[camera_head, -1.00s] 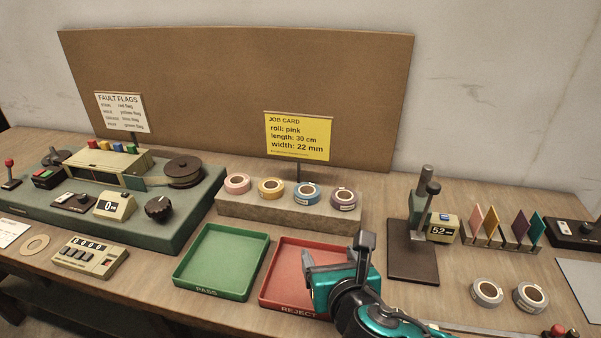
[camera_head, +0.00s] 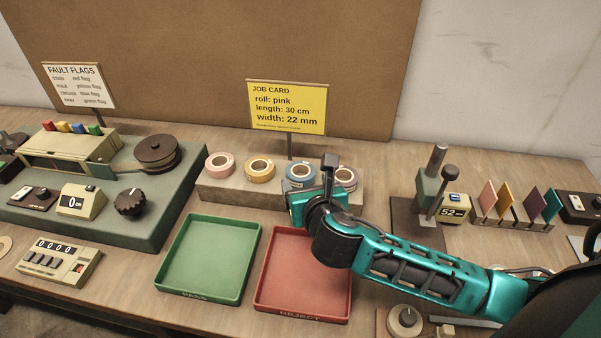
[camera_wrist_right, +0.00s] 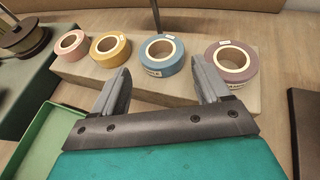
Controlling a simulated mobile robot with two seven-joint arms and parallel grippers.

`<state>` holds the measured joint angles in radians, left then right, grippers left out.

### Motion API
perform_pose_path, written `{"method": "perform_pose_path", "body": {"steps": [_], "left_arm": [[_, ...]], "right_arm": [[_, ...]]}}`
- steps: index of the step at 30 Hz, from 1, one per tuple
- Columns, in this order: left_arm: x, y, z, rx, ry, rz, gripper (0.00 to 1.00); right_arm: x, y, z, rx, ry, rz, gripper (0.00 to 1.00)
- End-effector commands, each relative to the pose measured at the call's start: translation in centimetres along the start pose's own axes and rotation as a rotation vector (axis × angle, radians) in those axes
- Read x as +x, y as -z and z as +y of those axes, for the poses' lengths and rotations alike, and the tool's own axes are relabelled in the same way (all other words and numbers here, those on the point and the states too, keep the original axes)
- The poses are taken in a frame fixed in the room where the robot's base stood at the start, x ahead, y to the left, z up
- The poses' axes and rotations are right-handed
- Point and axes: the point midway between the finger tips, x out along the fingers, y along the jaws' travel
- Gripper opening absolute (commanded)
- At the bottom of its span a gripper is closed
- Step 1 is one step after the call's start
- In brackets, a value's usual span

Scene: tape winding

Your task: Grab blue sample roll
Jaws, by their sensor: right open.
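The blue sample roll (camera_head: 300,173) sits third from the left on the grey block (camera_head: 238,193), partly hidden behind my right gripper (camera_head: 310,190) in the head view. In the right wrist view the blue roll (camera_wrist_right: 160,55) stands just beyond the fingertips, between the two fingers of my open, empty right gripper (camera_wrist_right: 160,88). The fingers do not touch it as far as I can see. My left gripper is not in view.
Pink (camera_head: 220,166), yellow (camera_head: 260,169) and mauve (camera_head: 344,178) rolls share the block. The mauve roll (camera_wrist_right: 232,62) is close to the right finger. The green pass tray (camera_head: 207,258) and red reject tray (camera_head: 303,275) lie in front. A gauge stand (camera_head: 430,190) is to the right.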

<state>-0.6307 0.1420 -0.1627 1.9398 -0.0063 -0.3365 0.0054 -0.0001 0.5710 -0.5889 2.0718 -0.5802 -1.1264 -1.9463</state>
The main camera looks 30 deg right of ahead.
Motion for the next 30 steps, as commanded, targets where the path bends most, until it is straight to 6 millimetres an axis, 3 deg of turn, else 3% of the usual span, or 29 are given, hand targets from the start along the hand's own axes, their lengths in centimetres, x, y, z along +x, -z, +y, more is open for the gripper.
{"method": "perform_pose_path", "body": {"steps": [5, 15, 24, 30], "left_arm": [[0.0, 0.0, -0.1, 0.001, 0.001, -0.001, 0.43], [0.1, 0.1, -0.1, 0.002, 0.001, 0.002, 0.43], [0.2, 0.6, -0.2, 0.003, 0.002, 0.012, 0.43], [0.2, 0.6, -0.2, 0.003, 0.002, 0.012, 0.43]], "right_arm": [[1.2, -0.1, -0.1, 0.0, 0.001, -0.001, 0.76], [5.4, -0.2, -0.2, 0.001, 0.0, -0.001, 0.76], [5.8, -0.1, -0.2, 0.0, -0.001, 0.0, 0.76], [5.8, -0.1, -0.2, 0.0, -0.001, 0.0, 0.57]]}}
